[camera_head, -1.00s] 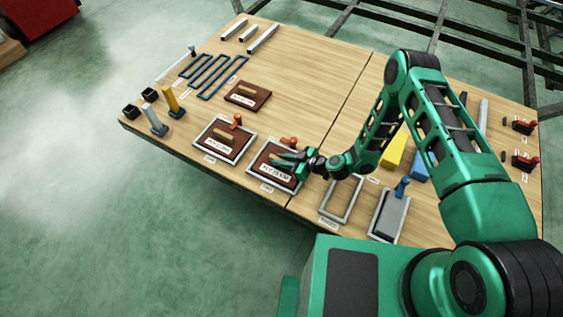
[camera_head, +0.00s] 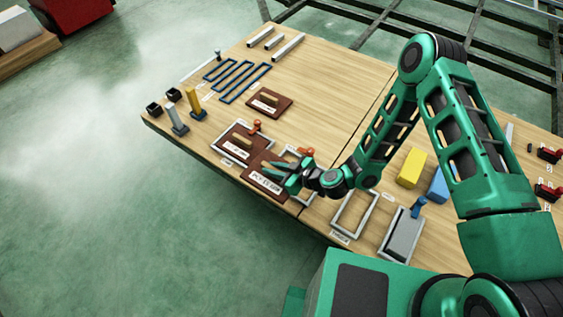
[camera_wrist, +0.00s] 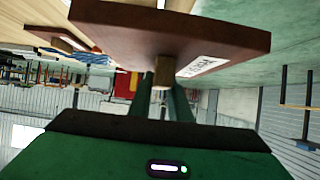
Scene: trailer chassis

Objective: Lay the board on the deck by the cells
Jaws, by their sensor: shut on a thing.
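My gripper (camera_head: 287,171) is shut on the wooden handle of a dark red-brown board (camera_head: 263,182) with a white printed label. The board is off its grey frame (camera_head: 308,192), shifted left of it and overlapping the neighbouring framed board in the picture. In the wrist view the held board (camera_wrist: 215,33) fills the top, and the fingers (camera_wrist: 165,95) close on its handle. A second brown board (camera_head: 230,150) sits in a grey frame to the left. A third brown board (camera_head: 283,108) lies unframed on the wooden deck (camera_head: 335,85). I cannot identify the cells.
Orange (camera_head: 305,152) and red-orange (camera_head: 255,127) clamps stand at the frames. Yellow (camera_head: 411,168) and blue (camera_head: 438,185) blocks, an empty frame (camera_head: 354,216) and a grey block (camera_head: 403,236) lie to the right. A blue serpentine tube (camera_head: 236,78) lies at the back left.

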